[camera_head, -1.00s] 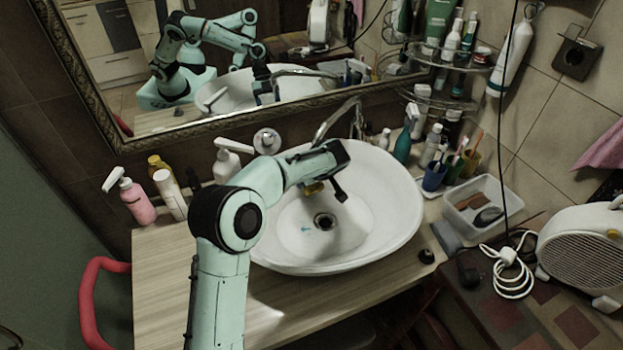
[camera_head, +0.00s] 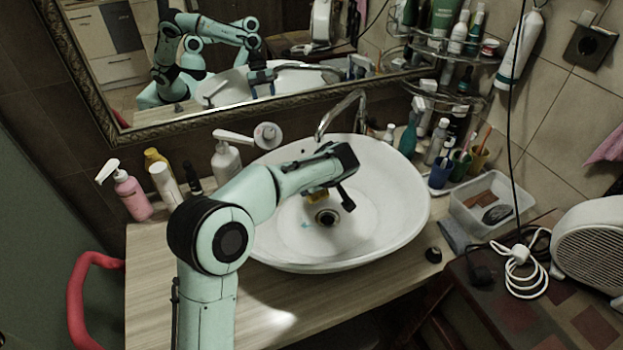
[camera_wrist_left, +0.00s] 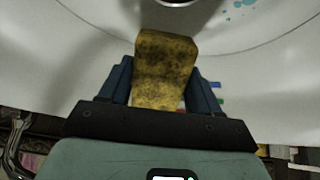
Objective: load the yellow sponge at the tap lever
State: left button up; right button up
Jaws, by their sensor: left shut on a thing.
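The yellow sponge (camera_wrist_left: 162,68), speckled with dark spots, is held between the two dark fingers of my left gripper (camera_wrist_left: 160,75) in the left wrist view. Its far end sticks out past the fingertips toward the drain. In the head view my left gripper (camera_head: 335,178) hangs over the white basin, and only a small yellow part of the sponge (camera_head: 318,196) shows beneath it. The chrome tap (camera_head: 343,112) stands behind the basin, apart from the gripper; its lever is hard to make out. My right gripper is not in view.
The white basin (camera_head: 400,215) is empty around its drain (camera_head: 326,217). Bottles, including a pink pump bottle (camera_head: 131,195), stand at the left. Cups, a clear plastic box (camera_head: 492,205) and a crowded corner shelf (camera_head: 445,92) are at the right. A mirror hangs behind.

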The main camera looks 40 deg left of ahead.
aim_at(316, 197)
pick_arm(q)
jog(key=shift+s+d+b, duration=1.2)
jog(key=shift+d+b, duration=0.05)
jog(key=shift+b, duration=0.15)
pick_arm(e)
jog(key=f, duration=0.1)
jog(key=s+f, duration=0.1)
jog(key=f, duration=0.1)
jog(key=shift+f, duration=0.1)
pick_arm(q)
jog(key=shift+s+d+r+b, duration=0.4)
jog(key=shift+s+d+r, duration=0.75)
jog(key=shift+d+r, duration=0.2)
jog(key=shift+s+d+r, duration=0.5)
jog(key=shift+s+r, duration=0.05)
jog(key=shift+r, duration=0.15)
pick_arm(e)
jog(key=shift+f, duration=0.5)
